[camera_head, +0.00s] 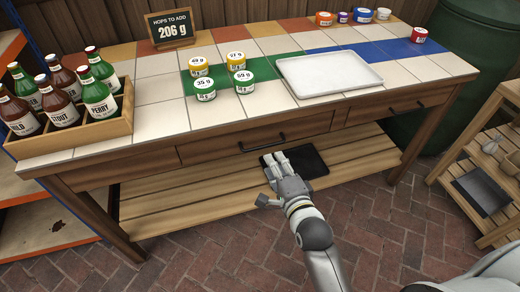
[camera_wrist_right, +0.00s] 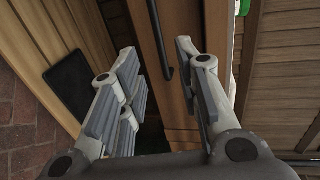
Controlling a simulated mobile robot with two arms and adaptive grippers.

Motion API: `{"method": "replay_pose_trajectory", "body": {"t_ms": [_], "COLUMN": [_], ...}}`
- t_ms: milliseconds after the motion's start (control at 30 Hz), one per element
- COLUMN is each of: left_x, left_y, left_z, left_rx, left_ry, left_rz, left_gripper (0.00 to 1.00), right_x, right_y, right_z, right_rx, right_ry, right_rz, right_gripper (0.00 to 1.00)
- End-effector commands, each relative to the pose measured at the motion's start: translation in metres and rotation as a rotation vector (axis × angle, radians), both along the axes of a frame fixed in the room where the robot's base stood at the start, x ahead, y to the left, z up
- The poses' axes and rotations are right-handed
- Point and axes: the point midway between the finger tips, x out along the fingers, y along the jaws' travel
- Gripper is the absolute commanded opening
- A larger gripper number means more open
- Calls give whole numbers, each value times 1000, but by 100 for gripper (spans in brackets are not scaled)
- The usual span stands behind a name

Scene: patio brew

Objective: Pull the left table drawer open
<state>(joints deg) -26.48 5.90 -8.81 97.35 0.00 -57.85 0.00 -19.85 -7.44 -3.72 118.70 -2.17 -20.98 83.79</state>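The left table drawer (camera_head: 215,149) is a wide wooden front under the tiled table top, and it looks flush with the table frame. Its dark bar handle (camera_head: 262,143) runs along the front. My right gripper (camera_head: 276,160) is just below and in front of this handle in the head view, apart from it as far as I can tell. In the right wrist view my right gripper (camera_wrist_right: 160,72) is open and empty, and the handle (camera_wrist_right: 160,42) shows in the gap between its fingers. My left gripper is not in view.
The table (camera_head: 155,89) carries a bottle crate (camera_head: 85,135), several lidded tins, a white tray (camera_head: 325,72) and a sign (camera_head: 170,27). A right drawer (camera_head: 375,113) is beside the left one. A black slab (camera_head: 308,160) lies on the lower shelf (camera_head: 180,202). Brick floor in front is clear.

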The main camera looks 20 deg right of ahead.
Motion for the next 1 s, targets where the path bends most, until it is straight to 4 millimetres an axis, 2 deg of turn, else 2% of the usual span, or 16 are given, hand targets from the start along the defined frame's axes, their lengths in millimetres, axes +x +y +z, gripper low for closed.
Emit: {"method": "replay_pose_trajectory", "body": {"t_ms": [500, 700, 1000], "left_x": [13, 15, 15], "left_y": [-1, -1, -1], "left_z": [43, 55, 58], "left_rx": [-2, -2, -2], "left_ry": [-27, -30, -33], "left_rz": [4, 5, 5], "left_gripper": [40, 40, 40], "right_x": [77, 92, 95], "right_y": [3, 3, 3], "right_z": [-17, -20, -20], "right_rx": [-3, -3, -3], "right_ry": [-1, 0, 1], "right_rz": [2, 2, 1], "right_gripper": [31, 31, 31]}}
